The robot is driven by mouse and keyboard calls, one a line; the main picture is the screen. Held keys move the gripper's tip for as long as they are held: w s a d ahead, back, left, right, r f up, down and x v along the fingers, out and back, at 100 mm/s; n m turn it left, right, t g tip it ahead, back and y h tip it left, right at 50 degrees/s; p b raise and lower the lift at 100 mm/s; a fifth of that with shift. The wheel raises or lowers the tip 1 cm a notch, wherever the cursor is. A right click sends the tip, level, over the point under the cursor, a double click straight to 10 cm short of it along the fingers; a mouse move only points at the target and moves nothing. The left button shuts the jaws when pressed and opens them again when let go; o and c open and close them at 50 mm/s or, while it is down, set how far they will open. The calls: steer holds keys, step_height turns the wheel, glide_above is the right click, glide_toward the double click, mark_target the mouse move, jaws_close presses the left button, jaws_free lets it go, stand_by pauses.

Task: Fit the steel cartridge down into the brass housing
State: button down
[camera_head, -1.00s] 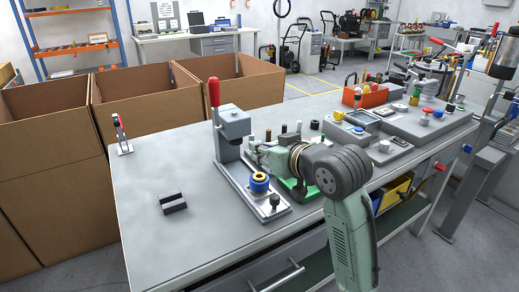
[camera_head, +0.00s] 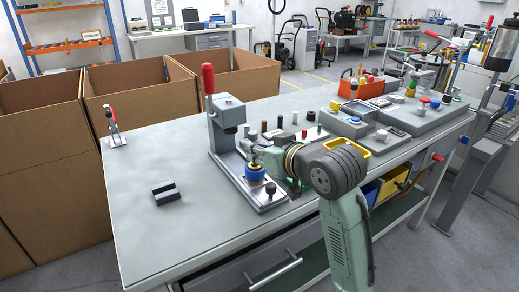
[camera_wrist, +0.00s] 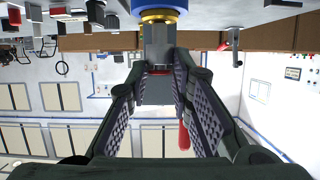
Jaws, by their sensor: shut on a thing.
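The brass housing (camera_wrist: 160,17) shows as a gold ring on a blue round holder (camera_head: 255,174) on the press base plate. My gripper (camera_head: 253,157) is right above it. In the wrist view, which is upside down, the jaws are shut on the grey steel cartridge (camera_wrist: 157,36), its end at the brass ring. I cannot tell whether that end is inside the ring or just over it. The head view shows little of the cartridge, as the fingers cover it.
The press column with a red lever (camera_head: 208,80) stands just behind the holder. A black knob (camera_head: 270,189) is on the plate in front. A dark grooved block (camera_head: 165,192) lies to the left on clear tabletop. Several small pegs (camera_head: 279,122) stand behind my wrist.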

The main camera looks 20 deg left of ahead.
steer(key=shift+f+b, duration=0.7)
steer(key=shift+f, duration=0.3)
stand_by(0.3)
steer(key=c, duration=1.3)
jaws_free()
steer(key=shift+c, duration=0.2)
